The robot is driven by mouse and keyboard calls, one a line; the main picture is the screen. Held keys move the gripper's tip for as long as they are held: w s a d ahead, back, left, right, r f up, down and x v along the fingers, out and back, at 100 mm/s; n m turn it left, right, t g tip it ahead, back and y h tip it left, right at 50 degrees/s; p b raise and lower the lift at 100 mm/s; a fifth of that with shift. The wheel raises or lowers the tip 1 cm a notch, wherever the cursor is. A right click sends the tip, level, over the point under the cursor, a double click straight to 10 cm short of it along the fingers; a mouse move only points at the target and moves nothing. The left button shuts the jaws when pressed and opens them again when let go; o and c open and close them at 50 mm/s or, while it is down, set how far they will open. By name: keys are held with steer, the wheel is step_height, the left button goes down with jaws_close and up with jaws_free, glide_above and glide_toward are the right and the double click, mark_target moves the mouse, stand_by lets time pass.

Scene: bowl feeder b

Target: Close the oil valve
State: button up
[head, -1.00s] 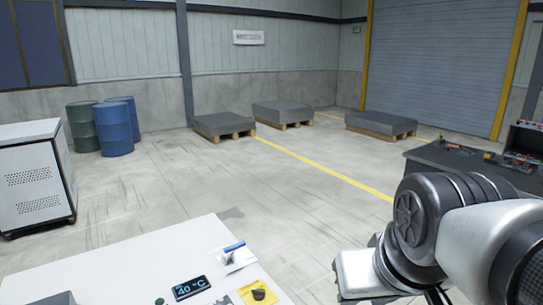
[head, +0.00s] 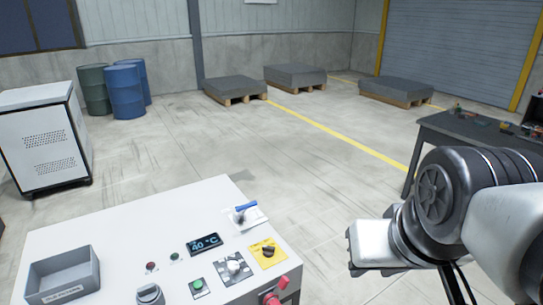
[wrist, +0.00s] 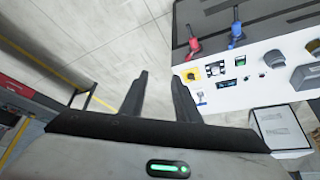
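A white control panel (head: 120,225) stands in front of me. A red-handled valve (wrist: 194,46) and a blue-handled valve (wrist: 236,32) stick out along its side in the wrist view; I cannot tell which is the oil valve. Red parts (head: 276,293) show at the panel's lower right corner in the head view. A small blue-handled lever (head: 243,208) sits on a white plate on the panel top. My gripper (wrist: 160,78) is open and empty, its two dark fingers apart, to the left of the panel and valves in the wrist view. Its fingers are not visible in the head view.
The panel top carries a 40 °C display (head: 204,244), a black knob on a yellow plate (head: 266,262), a green button (head: 198,287) and a grey tray (head: 88,268). A dark workbench (head: 445,128) stands at right. Barrels (head: 127,92) and a white cabinet (head: 40,137) stand at left.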

steer(key=shift+a+f, duration=0.1)
steer(key=c, duration=0.3)
steer(key=a+f+y, duration=0.1)
steer(key=a, duration=0.1)
steer(key=w+a+f+m+b, duration=0.1)
steer(key=a+f+m+y+b, duration=0.1)
steer(key=a, duration=0.1)
steer(key=shift+w+a+f+g+y, duration=0.15)
steer(key=shift+a+f+g+y, duration=0.15)
steer(key=shift+g, duration=0.1)
jaws_close()
steer(key=w+a+f+m+y+b, duration=0.25)
steer(key=w+a+m, duration=0.2)
steer(key=a, duration=0.25)
steer(key=w+a+f+m+y+b, duration=0.2)
steer(key=w+a+m+y+b, duration=0.15)
steer(key=a+m, duration=0.2)
steer(key=w+d+f+m+t+b, duration=0.1)
steer(key=w+f+m+t+b, duration=0.1)
steer(key=w+f+m, duration=0.4)
steer(key=w+d+f+m+t+b, duration=0.1)
steer(key=w+f+m+t+b, duration=0.2)
steer(key=w+m, duration=0.8)
step_height(320, 180, down, 3)
steer(key=shift+d+r+t+h, duration=0.1)
steer(key=shift+d+t+h, duration=0.3)
steer(key=shift+t, duration=0.4)
